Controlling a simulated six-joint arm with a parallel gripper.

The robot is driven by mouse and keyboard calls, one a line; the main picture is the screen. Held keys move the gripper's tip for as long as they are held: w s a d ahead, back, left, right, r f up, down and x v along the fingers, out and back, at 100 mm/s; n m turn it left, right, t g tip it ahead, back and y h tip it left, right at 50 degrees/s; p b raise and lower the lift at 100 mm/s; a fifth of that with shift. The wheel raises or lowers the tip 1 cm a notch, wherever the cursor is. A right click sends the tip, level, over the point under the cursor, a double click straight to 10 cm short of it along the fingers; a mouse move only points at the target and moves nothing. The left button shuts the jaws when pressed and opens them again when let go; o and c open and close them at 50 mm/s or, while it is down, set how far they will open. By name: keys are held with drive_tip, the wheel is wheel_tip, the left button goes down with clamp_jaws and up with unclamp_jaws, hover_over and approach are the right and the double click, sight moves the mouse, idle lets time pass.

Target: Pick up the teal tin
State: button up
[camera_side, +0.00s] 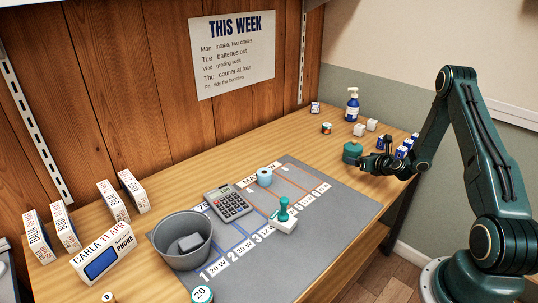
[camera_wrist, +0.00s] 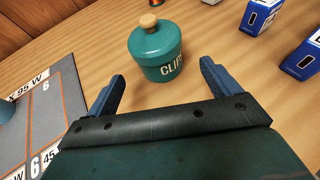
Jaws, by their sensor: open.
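The teal tin (camera_wrist: 157,55) stands upright on the wooden bench in the wrist view. It has a round lid with a wooden knob, and lettering beginning "CLIP" on its front. In the side view the tin (camera_side: 352,152) is at the right part of the bench, just beyond the grey mat. My gripper (camera_wrist: 161,82) is open, its two blue fingers apart. The tin is ahead of the fingertips and roughly centred between them, with nothing held. In the side view my gripper (camera_side: 364,165) is low over the bench, close beside the tin.
Blue-and-white boxes (camera_wrist: 261,15) stand right of the tin.

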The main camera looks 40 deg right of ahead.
sight(352, 154)
drive_tip(key=shift+x, duration=1.15)
drive_tip(key=shift+w, duration=0.1)
drive_tip(key=shift+x, duration=2.55)
drive_tip(key=shift+f, duration=0.1)
drive_tip(key=c, duration=1.8)
wheel_tip(352, 154, up, 20)
drive_tip(key=shift+a, duration=0.1)
